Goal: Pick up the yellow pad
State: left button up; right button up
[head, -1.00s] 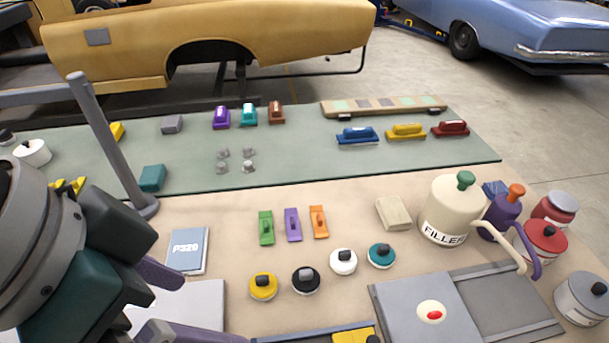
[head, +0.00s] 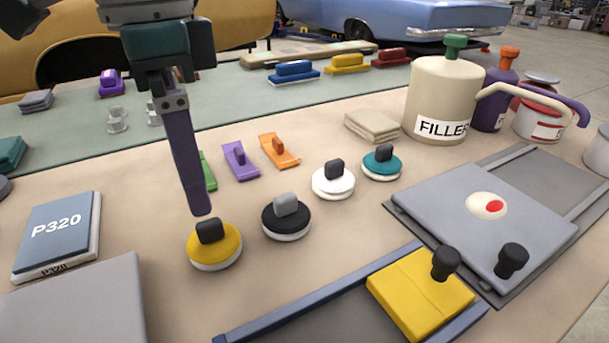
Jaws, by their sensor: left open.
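The yellow pad (head: 228,247) is a round disc with a pale underside and a black knob on top. It lies flat on the beige table in the lower middle of the head view. My left gripper (head: 201,212) points down from above, with its purple fingers seen nearly edge-on. It is open, and its fingertips are right by the black knob; I cannot tell whether they touch it or are around it. The pad's rim is in plain view. My right gripper is not in view.
A black pad (head: 286,220), a white pad (head: 333,182) and a teal pad (head: 382,165) stand in a row to the right. A P320 pack (head: 58,230) and a grey slab (head: 75,308) lie left. A yellow knobbed block (head: 420,293) sits in a tray.

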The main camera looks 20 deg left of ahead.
aim_at(208, 222)
pick_arm(q)
notch_tip(208, 222, down, 4)
jog(key=shift+d+r+b, duration=0.1)
jog(key=shift+b, duration=0.2)
jog(key=f, duration=0.2)
jog(key=f+b, duration=0.1)
jog(key=f, duration=0.2)
jog(key=shift+w+f, duration=0.2)
jog(key=shift+f, duration=0.1)
jog(key=c, duration=1.2)
jog(key=shift+c, duration=0.2)
jog(key=shift+r, duration=0.15)
notch_tip(208, 222, up, 20)
jog(key=p, duration=0.4)
